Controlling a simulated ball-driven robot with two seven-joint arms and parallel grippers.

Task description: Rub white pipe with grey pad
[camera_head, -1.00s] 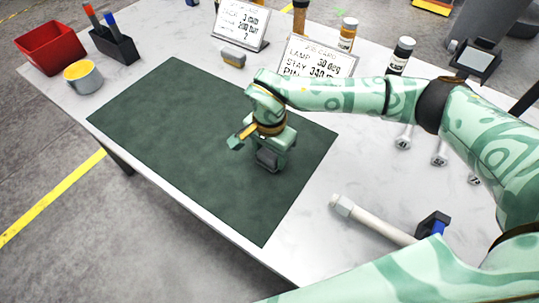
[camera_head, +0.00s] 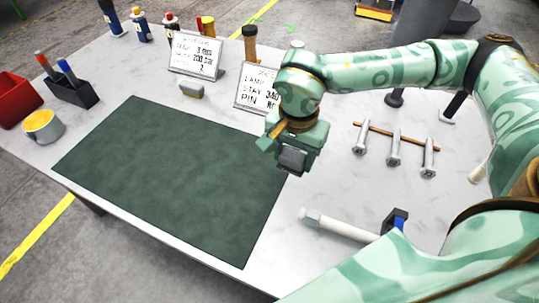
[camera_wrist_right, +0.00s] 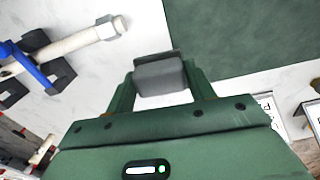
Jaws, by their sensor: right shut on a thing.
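The white pipe (camera_head: 345,228) lies at the near right of the table, with a hexagonal cap on its left end and a blue and black holder (camera_head: 394,221) at its right. It also shows at the upper left of the right wrist view (camera_wrist_right: 75,44). My right gripper (camera_head: 293,158) is shut on the grey pad (camera_wrist_right: 162,76), which sits between its fingertips. Gripper and pad are above the right edge of the green mat, behind the pipe's capped end and apart from it. My left gripper is not in view.
The dark green mat (camera_head: 160,185) is bare. Behind it are a small grey and yellow block (camera_head: 190,90) and two card stands (camera_head: 196,56). Several metal bolts (camera_head: 393,148) lie by a brown strip at the right. A yellow-filled cup (camera_head: 43,126) stands at the left.

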